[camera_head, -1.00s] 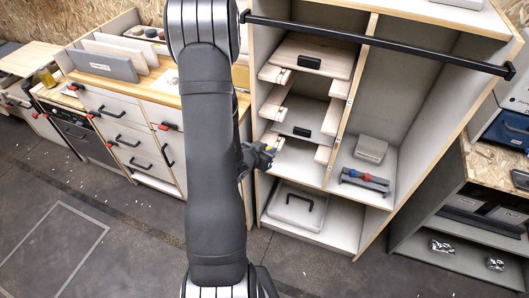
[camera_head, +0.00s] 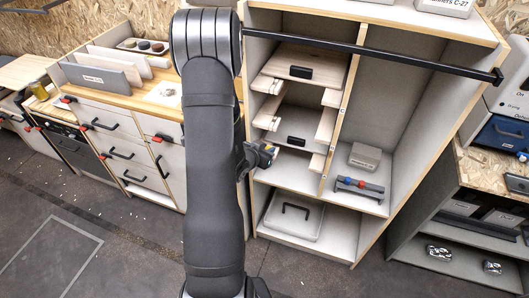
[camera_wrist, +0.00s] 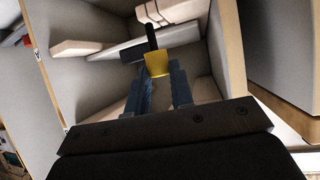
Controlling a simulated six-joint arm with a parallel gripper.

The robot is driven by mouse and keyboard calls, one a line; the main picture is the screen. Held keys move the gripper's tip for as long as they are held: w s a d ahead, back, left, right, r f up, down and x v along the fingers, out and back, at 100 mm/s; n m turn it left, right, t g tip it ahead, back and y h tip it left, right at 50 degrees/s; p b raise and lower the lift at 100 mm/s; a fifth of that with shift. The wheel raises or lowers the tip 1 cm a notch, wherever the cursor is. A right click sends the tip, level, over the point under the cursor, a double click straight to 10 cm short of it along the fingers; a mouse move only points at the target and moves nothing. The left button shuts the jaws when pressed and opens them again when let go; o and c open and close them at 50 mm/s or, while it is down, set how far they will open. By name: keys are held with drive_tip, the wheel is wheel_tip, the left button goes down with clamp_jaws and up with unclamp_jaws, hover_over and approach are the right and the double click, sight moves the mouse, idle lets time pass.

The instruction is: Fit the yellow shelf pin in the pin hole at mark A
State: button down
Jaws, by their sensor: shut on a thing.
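My gripper (camera_head: 262,156) is at the left side of the tall cabinet, in front of its left bay. It is shut on the yellow shelf pin (camera_wrist: 157,64), which sticks out beyond the fingertips in the wrist view. The pin looks apart from the cabinet (camera_head: 347,100) walls. Mark A and its hole cannot be made out in either view.
The left bay holds a pale wooden shelf (camera_head: 318,58) and a grey shelf (camera_head: 318,137), both with black handles. A black rail (camera_head: 370,50) crosses the cabinet's upper front. A grey box (camera_head: 364,157) sits right of the divider. A lidded case (camera_head: 291,222) lies in the bottom.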

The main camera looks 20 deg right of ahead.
drive_tip(key=shift+w+d, duration=2)
drive_tip(key=shift+f, duration=0.8)
idle(0.6)
drive_tip(key=shift+f, duration=0.2)
drive_tip(key=shift+f, duration=0.3)
idle(0.4)
drive_tip(key=c, duration=1.2)
unclamp_jaws()
drive_tip(key=shift+o, duration=0.2)
drive_tip(key=shift+a, duration=0.1)
